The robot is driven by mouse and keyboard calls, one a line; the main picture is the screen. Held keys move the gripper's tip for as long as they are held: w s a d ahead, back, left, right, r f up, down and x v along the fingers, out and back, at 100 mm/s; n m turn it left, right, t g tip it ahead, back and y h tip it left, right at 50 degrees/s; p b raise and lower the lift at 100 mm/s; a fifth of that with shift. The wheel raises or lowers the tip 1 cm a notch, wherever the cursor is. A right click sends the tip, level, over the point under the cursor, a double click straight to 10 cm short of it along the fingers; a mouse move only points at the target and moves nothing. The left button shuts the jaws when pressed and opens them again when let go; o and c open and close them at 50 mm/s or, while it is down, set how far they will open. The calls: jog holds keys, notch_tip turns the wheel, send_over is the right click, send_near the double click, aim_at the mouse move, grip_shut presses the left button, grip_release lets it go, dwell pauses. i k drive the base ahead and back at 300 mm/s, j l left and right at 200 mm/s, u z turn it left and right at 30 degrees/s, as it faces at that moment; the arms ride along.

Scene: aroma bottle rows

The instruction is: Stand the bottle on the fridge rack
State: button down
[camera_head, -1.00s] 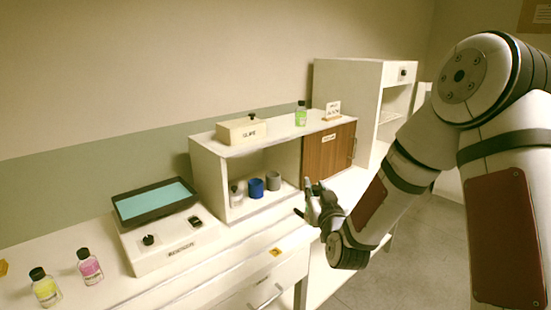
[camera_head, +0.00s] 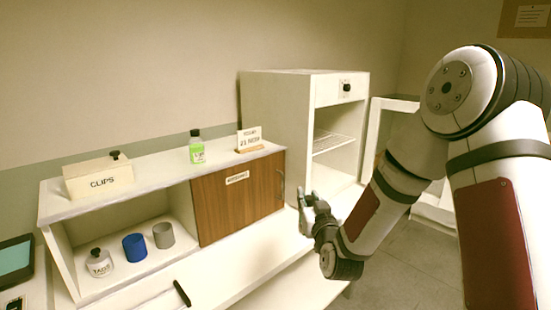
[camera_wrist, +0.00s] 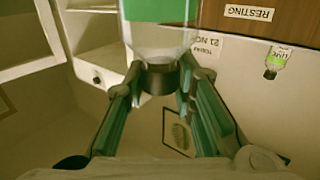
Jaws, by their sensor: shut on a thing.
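In the wrist view my gripper (camera_wrist: 160,82) is shut on the dark neck or cap of a clear bottle (camera_wrist: 160,38) with a green label. I cannot make out this bottle in the head view. The white fridge (camera_head: 270,125) stands at the back, beyond my gripper, its door (camera_head: 372,130) swung open to the right. The wire fridge rack (camera_head: 333,143) shows inside, with nothing seen on it. The fridge also shows at the upper left of the wrist view (camera_wrist: 100,62).
A second green-labelled bottle (camera_head: 197,153) stands on the shelf unit, beside a small sign (camera_head: 249,138) and a clips box (camera_head: 98,178). A jar (camera_head: 99,264), a blue cup (camera_head: 134,248) and a grey cup (camera_head: 163,236) sit in its open bay. The wooden door (camera_head: 238,200) is shut.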

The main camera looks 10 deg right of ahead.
aim_at(318, 145)
jog(key=i+l, duration=0.2)
jog(key=l, duration=0.15)
jog(key=i+l, duration=0.2)
jog(key=l, duration=0.2)
jog(key=i+l, duration=0.45)
jog(key=l, duration=0.25)
jog(key=i+l, duration=0.2)
jog(key=l, duration=0.15)
